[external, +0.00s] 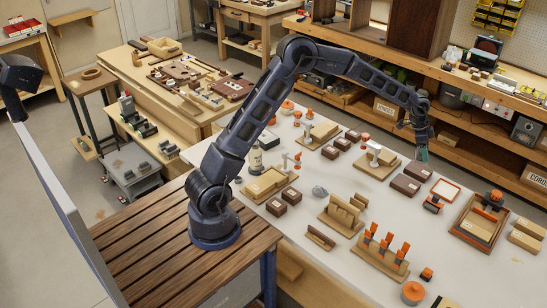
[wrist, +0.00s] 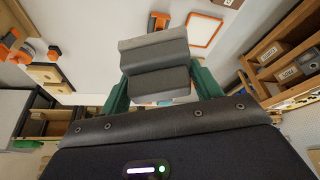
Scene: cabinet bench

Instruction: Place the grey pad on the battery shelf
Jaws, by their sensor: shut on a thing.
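My gripper (external: 421,150) is raised above the far right part of the white table, near the shelving. In the wrist view its two green fingers (wrist: 160,88) are closed on the sides of the grey pad (wrist: 157,64), a grey block with a stepped face. In the external view the pad is too small and too hidden by the gripper to make out. Wooden shelving (external: 480,128) with labelled boxes stands behind the gripper and shows at the right of the wrist view (wrist: 268,55). I cannot tell which board is the battery shelf.
The white table (external: 345,275) holds several wooden blocks, dark boxes and orange clamps. An orange-rimmed frame (external: 445,190) and a wooden tray (external: 478,222) lie on its right side. A dark cabinet (external: 418,27) stands on the back bench.

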